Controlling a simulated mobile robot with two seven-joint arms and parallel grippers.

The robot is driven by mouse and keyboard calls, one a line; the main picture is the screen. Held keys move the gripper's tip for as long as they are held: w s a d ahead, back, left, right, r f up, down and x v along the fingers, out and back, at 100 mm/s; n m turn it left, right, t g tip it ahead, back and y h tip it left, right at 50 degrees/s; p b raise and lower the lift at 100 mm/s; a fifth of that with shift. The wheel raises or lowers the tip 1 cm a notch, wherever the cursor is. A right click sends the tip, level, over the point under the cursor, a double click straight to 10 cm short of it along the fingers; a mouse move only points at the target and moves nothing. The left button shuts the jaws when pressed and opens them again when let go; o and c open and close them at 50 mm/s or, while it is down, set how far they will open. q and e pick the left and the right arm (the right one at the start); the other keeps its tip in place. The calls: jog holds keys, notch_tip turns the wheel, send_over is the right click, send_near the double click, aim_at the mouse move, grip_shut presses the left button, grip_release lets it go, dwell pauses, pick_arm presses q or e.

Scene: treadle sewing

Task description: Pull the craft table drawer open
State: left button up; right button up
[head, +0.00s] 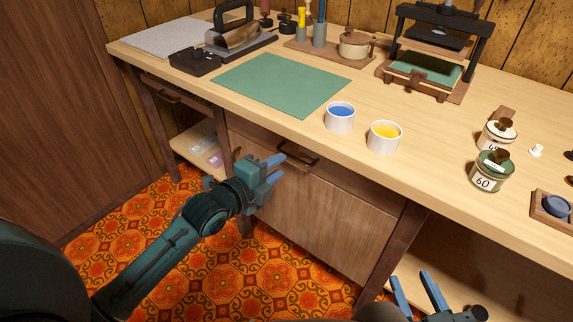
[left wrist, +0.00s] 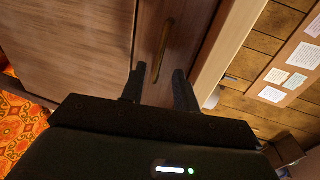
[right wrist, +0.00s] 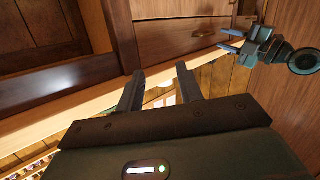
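The craft table drawer (head: 350,180) is closed under the tabletop, above a cabinet door. Its dark bar handle (head: 300,155) is at the middle of its front. My left gripper (head: 274,168) is open and empty, close in front of the drawer near the handle. In the left wrist view the handle (left wrist: 162,52) lies beyond and between the two spread fingertips (left wrist: 158,80), apart from them. My right gripper (head: 415,288) is open and empty, low at the right below the table edge. The right wrist view shows a handle (right wrist: 205,34) beside my left gripper (right wrist: 245,42).
Jars (head: 490,175) stand at the right. The patterned floor (head: 160,240) in front is clear.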

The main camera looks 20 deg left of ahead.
aim_at(291, 158)
pick_arm(q)
jog(key=shift+b+x, duration=0.4)
jog(key=shift+x, duration=1.85)
grip_shut()
